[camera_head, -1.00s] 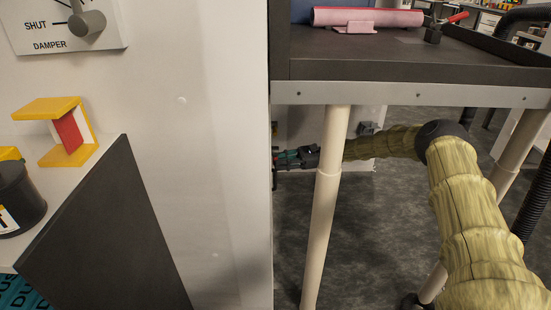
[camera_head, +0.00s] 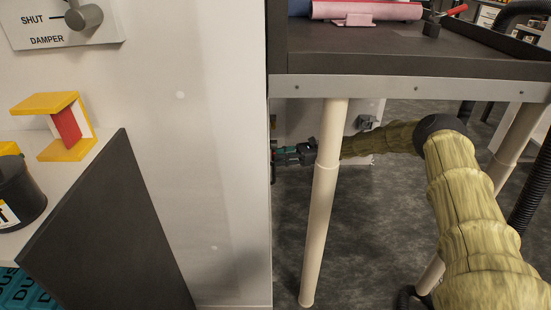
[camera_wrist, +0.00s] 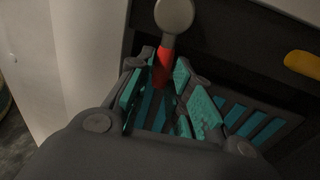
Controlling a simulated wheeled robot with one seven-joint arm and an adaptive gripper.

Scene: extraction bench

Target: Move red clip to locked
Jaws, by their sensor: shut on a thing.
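My gripper (camera_wrist: 165,82) is low in the wrist view, its teal-padded fingers closed on a red piece, which I take for the red clip (camera_wrist: 163,62). A round grey knob (camera_wrist: 174,15) stands just beyond the red piece. In the head view my gripper (camera_head: 278,155) is under the raised bench, at the edge of the white wall panel that partly hides it. The red piece in its fingers cannot be made out there, and its locked marking is not visible.
A bench leg (camera_head: 321,205) stands in front of my arm. The dark bench top (camera_head: 400,58) is above it and carries a pink-red roll (camera_head: 367,10). A yellow piece (camera_wrist: 303,65) is at the right in the wrist view. Open floor (camera_head: 375,225) lies below.

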